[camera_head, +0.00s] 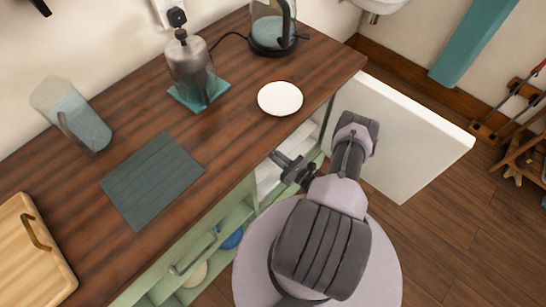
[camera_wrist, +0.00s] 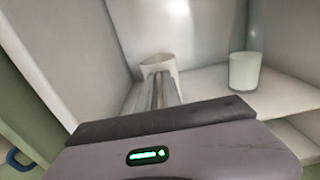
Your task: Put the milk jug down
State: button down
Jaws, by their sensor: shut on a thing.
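My gripper (camera_head: 284,160) reaches into the open white-lined cabinet (camera_head: 268,178) under the counter. In the wrist view its fingers (camera_wrist: 160,84) are closed on a white milk jug (camera_wrist: 157,63). Only the jug's upper part shows; the fingers hide the rest. I cannot tell whether its base touches the shelf. The white shelf (camera_wrist: 208,84) is beside and beneath the fingers. The jug is hidden in the head view.
A pale cup (camera_wrist: 244,70) stands on the shelf to the right of the jug. The open cabinet door (camera_head: 400,135) is right of my arm. The wooden counter (camera_head: 235,130) above holds a white plate (camera_head: 280,98), a French press (camera_head: 190,65), a kettle (camera_head: 272,25) and a glass pitcher (camera_head: 75,118).

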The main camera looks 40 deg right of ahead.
jog(key=shift+f, duration=0.75)
jog(key=shift+r, duration=0.2)
jog(key=c, duration=2)
grip_release()
jog(key=shift+f, duration=0.15)
jog(key=o, duration=0.5)
jog(key=shift+s+r, duration=0.2)
jog(key=s+p, duration=0.1)
jog(key=s, duration=0.2)
jog(key=s+p, duration=0.1)
jog(key=s, duration=0.3)
jog(key=s+d+p, duration=0.1)
jog(key=s, duration=0.3)
jog(key=shift+s, duration=0.25)
